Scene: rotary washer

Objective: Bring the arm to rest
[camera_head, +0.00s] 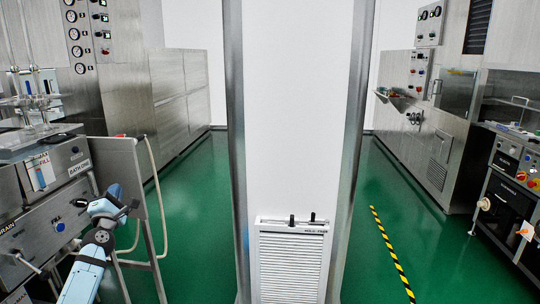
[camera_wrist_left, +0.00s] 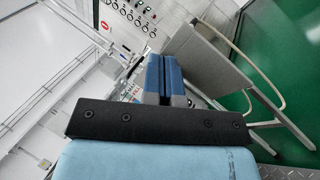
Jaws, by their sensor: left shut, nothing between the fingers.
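My left arm comes in at the lower left of the head view, light blue and grey. Its gripper (camera_head: 130,205) is in front of the side panel of the steel machine (camera_head: 72,160) with the "BATH CIRC", "FILL" and "DRAIN" labels. In the left wrist view the two blue fingers (camera_wrist_left: 163,72) lie together, shut, with nothing between them. Whether the gripper touches the panel or stands apart cannot be told. My right gripper is in neither view.
A grey side panel (camera_head: 116,170) on metal legs, with a pale hose, stands close to the left gripper. A white column (camera_head: 292,120) with a vent grille (camera_head: 289,265) fills the centre. A steel bench with controls (camera_head: 512,195) stands right. Green floor (camera_head: 195,220) is clear between.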

